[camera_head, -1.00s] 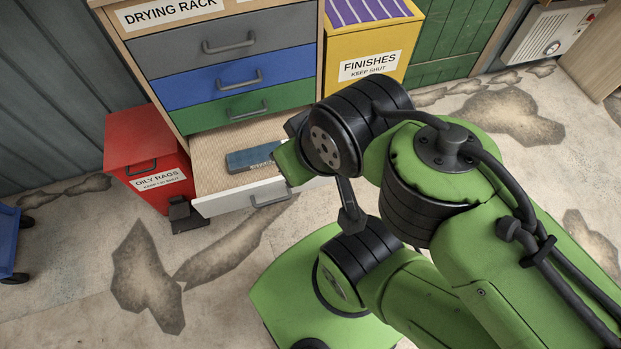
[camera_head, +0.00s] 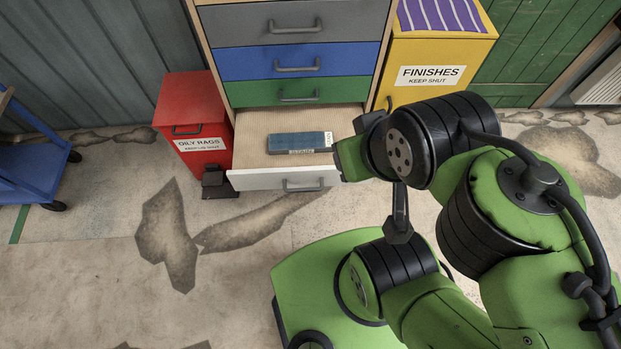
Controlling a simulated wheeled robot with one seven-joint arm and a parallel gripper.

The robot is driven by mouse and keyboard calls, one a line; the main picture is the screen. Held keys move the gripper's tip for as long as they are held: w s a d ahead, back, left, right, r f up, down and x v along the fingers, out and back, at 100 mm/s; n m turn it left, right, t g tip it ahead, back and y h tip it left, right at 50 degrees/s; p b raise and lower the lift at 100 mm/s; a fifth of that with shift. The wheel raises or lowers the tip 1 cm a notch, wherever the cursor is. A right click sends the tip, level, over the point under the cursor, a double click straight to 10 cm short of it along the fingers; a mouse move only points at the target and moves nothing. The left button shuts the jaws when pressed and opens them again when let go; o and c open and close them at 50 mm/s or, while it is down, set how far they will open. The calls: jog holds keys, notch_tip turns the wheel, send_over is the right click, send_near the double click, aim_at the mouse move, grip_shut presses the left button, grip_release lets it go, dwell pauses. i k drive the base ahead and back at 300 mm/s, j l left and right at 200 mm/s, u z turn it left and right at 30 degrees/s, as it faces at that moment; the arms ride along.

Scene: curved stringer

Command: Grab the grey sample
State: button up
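A flat blue-grey block (camera_head: 296,141) lies in the open white-fronted bottom drawer (camera_head: 255,181), toward its right side. Its top is blue, its front edge is darker grey, and pale labels show on the front and right end. I cannot tell whether this is one sample or a blue one on a grey one. No separate plainly grey sample shows. The end of my arm with my gripper (camera_head: 350,159) is just right of the block, at the drawer's right front corner in the picture. The fingers are hidden or too unclear to show whether they are open.
Closed green, blue and grey drawers rise above the open one. A red oily rags bin (camera_head: 190,110) stands left, with a dark pedal (camera_head: 217,181) at its base. A yellow finishes bin (camera_head: 440,50) stands right. A blue cart (camera_head: 35,168) is far left. Floor in front is clear.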

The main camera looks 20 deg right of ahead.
aim_at(309, 141)
jog(key=i+j+u, duration=0.3)
jog(key=u, duration=0.2)
jog(key=i+j+u, duration=0.35)
jog(key=u, duration=0.15)
jog(key=i+u, duration=0.5)
jog(key=k+j, duration=0.05)
